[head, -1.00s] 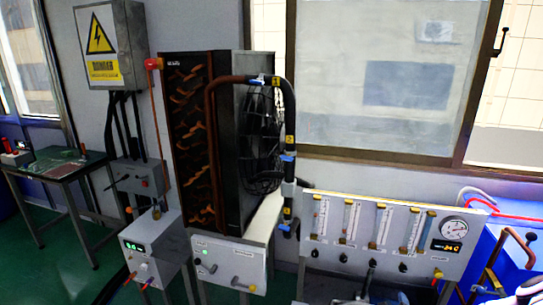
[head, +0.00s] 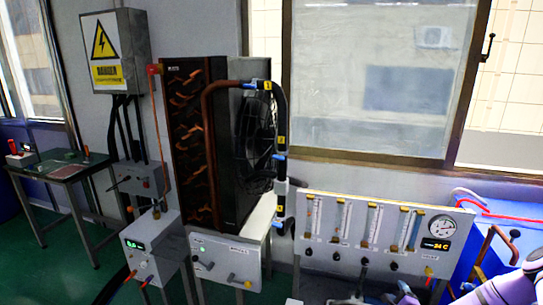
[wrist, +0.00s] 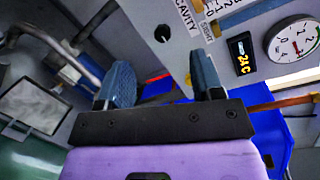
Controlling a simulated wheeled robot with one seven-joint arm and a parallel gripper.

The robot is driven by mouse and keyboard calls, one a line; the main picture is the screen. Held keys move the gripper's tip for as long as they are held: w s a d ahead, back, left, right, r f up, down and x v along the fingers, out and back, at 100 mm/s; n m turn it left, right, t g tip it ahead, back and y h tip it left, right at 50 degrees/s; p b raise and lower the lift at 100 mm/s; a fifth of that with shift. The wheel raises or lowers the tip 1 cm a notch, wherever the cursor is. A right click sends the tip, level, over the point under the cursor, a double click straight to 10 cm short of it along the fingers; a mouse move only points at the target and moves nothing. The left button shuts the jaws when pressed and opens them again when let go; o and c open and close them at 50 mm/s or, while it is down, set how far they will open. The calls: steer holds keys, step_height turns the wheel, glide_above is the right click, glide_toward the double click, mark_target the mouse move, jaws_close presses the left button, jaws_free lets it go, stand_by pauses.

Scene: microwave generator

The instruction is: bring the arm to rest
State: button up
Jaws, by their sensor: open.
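My gripper (wrist: 160,64) shows in the wrist view with its two blue-grey fingers apart and nothing between them. It is tilted in front of the white flowmeter panel, near the lit 24 C display (wrist: 241,55) and the round gauge (wrist: 292,40). No contact with the panel can be made out. In the head view, part of my purple arm shows at the bottom right, in front of the flowmeter panel (head: 322,238) and the blue bench; whether the gripper itself shows there is unclear.
A tall cooling unit (head: 188,140) with a fan (head: 258,135) and black hose stands left of the panel. A blue bench (head: 525,235) with red tubing is at the right. A small table (head: 62,165) stands far left, with open green floor around it.

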steer(key=w+a+r+n+g+y, duration=0.1)
steer(key=w+r+n+g+y, duration=0.15)
steer(key=r+n, duration=0.55)
steer(key=w+a+r+n+g+y, duration=0.1)
steer(key=w+r+n+g+y, duration=0.2)
steer(key=r, duration=0.8)
steer(key=s+a+r+n+g+h, duration=0.1)
steer(key=s+a+r+n+h, duration=0.15)
steer(key=r, duration=0.85)
steer(key=s+a+r+n+g+h, duration=0.1)
steer(key=s+a+r+n+g, duration=0.2)
steer(key=r, duration=0.8)
steer(key=s+a+r+n+h, duration=0.1)
steer(key=s+a+r+n, duration=0.3)
steer(key=s+r, duration=1.2)
steer(key=s+a+r+n+g, duration=0.1)
steer(key=s+a+r+n, duration=0.1)
steer(key=s, duration=0.9)
steer(key=s+a+r+n+g+y, duration=0.1)
steer(key=s+a+r, duration=0.1)
steer(key=s, duration=0.9)
steer(key=shift+a+r+n, duration=0.25)
steer(key=shift+a+n, duration=0.1)
steer(key=shift+a, duration=0.05)
